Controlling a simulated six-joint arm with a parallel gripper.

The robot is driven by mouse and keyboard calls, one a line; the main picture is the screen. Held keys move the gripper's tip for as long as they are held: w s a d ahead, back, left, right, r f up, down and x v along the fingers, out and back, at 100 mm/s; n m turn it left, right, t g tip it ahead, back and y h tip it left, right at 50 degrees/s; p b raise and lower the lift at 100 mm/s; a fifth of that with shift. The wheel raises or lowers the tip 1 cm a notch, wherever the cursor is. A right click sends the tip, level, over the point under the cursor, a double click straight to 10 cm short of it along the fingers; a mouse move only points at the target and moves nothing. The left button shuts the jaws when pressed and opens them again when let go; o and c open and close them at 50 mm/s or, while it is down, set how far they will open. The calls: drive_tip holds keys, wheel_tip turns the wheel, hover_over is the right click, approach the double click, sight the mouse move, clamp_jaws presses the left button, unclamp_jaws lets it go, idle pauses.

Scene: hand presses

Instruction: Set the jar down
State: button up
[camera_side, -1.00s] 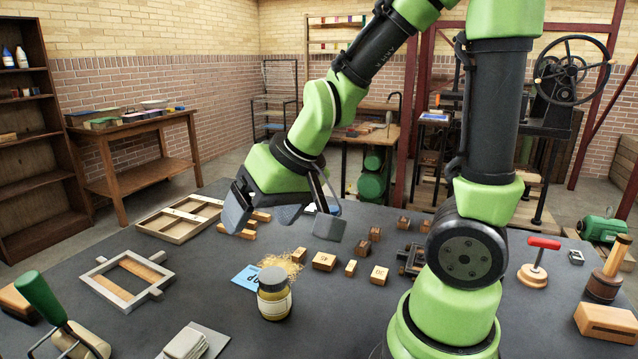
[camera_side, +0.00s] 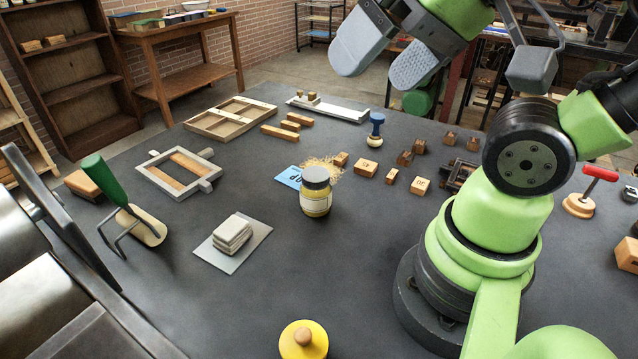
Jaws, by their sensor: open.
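The jar (camera_side: 315,192) has a dark grey lid, a pale label and yellowish contents. It stands upright on the dark table (camera_side: 270,300), near the middle of the view, touching or close to the blue card (camera_side: 289,177). My gripper (camera_side: 380,68) is at the top of the view, well above the table and apart from the jar. Its two grey fingers are spread wide with nothing between them.
Wooden type blocks (camera_side: 366,168) and a heap of shavings (camera_side: 325,168) lie just behind the jar. A stack of pale pads (camera_side: 232,233), a green-handled roller (camera_side: 125,205) and a wooden frame (camera_side: 180,172) are to the left. A yellow knobbed disc (camera_side: 303,341) is in front. Table between is clear.

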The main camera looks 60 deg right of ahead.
drive_tip(key=w+d+f+m+g+h, duration=0.1)
drive_tip(key=w+d+f+m+g, duration=0.2)
drive_tip(key=w+m, duration=0.5)
drive_tip(key=m+g+h, duration=0.1)
drive_tip(key=m+g, duration=0.3)
drive_tip(key=m, duration=1.4)
hover_over(317, 174)
wheel_tip(317, 174, down, 14)
drive_tip(key=shift+s+r, duration=0.1)
wheel_tip(317, 174, down, 5)
drive_tip(key=shift+d+r, duration=0.1)
drive_tip(key=shift+r, duration=0.05)
drive_tip(key=shift+f, duration=2.9)
drive_tip(key=c, duration=1.2)
drive_tip(key=shift+r, duration=0.15)
drive_tip(key=shift+c, duration=0.2)
